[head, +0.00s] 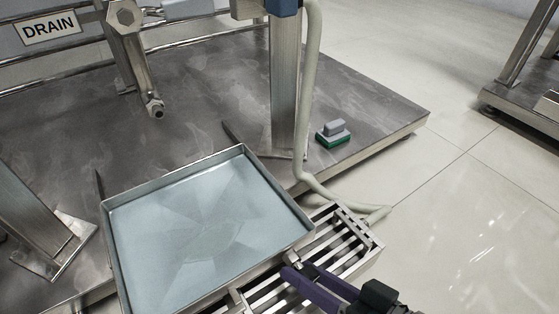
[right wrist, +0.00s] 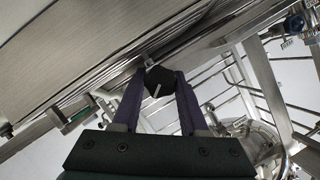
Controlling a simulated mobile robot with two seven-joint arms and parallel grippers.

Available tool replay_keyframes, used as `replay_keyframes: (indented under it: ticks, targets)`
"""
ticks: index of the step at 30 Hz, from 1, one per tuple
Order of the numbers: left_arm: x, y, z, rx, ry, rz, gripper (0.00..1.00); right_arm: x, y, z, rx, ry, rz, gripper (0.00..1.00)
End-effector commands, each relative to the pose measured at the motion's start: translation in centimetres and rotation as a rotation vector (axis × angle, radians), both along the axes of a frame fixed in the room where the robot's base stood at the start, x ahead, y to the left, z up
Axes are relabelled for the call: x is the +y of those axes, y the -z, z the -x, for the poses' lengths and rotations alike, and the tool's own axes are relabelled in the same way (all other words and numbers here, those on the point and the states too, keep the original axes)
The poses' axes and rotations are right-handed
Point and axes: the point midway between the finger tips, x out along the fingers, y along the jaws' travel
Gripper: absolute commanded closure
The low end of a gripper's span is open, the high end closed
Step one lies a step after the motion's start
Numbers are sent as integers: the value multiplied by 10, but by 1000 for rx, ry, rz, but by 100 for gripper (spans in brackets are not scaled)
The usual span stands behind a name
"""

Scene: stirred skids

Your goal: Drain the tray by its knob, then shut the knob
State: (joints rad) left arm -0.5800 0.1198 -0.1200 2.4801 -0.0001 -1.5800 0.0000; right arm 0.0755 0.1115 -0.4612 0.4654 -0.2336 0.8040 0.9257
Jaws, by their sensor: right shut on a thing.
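The metal tray (head: 108,240) sits at the lower middle of the head view, with a pale bluish, watery-looking surface inside its raised rim. My right gripper (head: 297,272) is at the tray's near right side, below the rim. In the right wrist view, its two purple fingers (right wrist: 158,85) are shut on a dark knob (right wrist: 160,77) with a white line on its face. The line runs tilted in that view. In the head view the knob is hidden by the fingers. My left gripper is in neither view.
A slatted metal grate (head: 350,246) lies beneath and right of the tray. A green and grey scrubber (head: 333,133) rests on the metal platform (head: 215,100). A pale hose (head: 308,120) runs down a post. A DRAIN sign (head: 49,28) hangs at upper left.

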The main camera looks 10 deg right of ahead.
Motion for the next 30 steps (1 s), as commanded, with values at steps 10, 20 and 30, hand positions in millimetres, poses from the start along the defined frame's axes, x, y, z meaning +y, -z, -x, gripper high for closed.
replay_keyframes:
  ticks: [10,20,30]
  targets:
    - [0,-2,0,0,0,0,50,0,-1,0,-11,0,27,100]
    - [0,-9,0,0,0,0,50,2,-2,1,-75,1,209,100]
    - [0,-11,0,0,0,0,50,2,0,1,-180,4,507,100]
